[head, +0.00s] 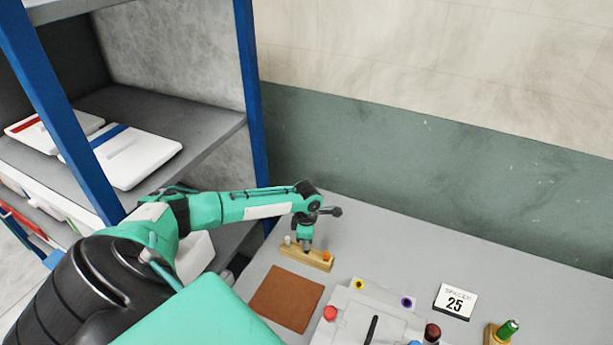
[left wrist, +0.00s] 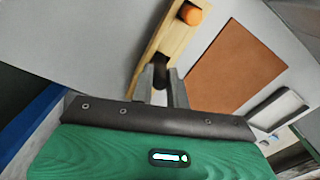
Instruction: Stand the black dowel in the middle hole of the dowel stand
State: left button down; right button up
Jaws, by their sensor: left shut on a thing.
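The dowel stand (head: 300,255) is a light wooden bar on the grey table in the head view, with a white dowel (head: 287,240) at its left end and an orange dowel (head: 326,256) at its right end. My left gripper (head: 306,248) points down over the stand's middle. In the left wrist view, my left gripper (left wrist: 163,88) is shut on the black dowel (left wrist: 161,76), a dark shape between the fingers close to the stand (left wrist: 176,40). The orange dowel (left wrist: 190,16) shows beyond it. The fingers hide the middle hole, so I cannot tell whether the dowel is inside it.
A brown mat (head: 286,298) lies just in front of the stand. A light grey box with coloured knobs (head: 350,320), a card reading 25 (head: 456,301) and a green-topped post (head: 508,329) stand to the right. Blue-framed shelving (head: 254,120) is at the left.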

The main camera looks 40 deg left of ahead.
pick_arm(q)
jog(key=shift+f, duration=0.55)
jog(key=shift+f+b, duration=0.45)
jog(key=shift+f, duration=0.4)
jog(key=c, duration=1.3)
grip_release()
jog(key=shift+r, duration=0.1)
jog(key=shift+r, duration=0.25)
notch_tip(320, 180, up, 2)
jog(key=shift+r+p, duration=0.25)
jog(key=shift+p, duration=0.8)
notch_tip(320, 180, up, 11)
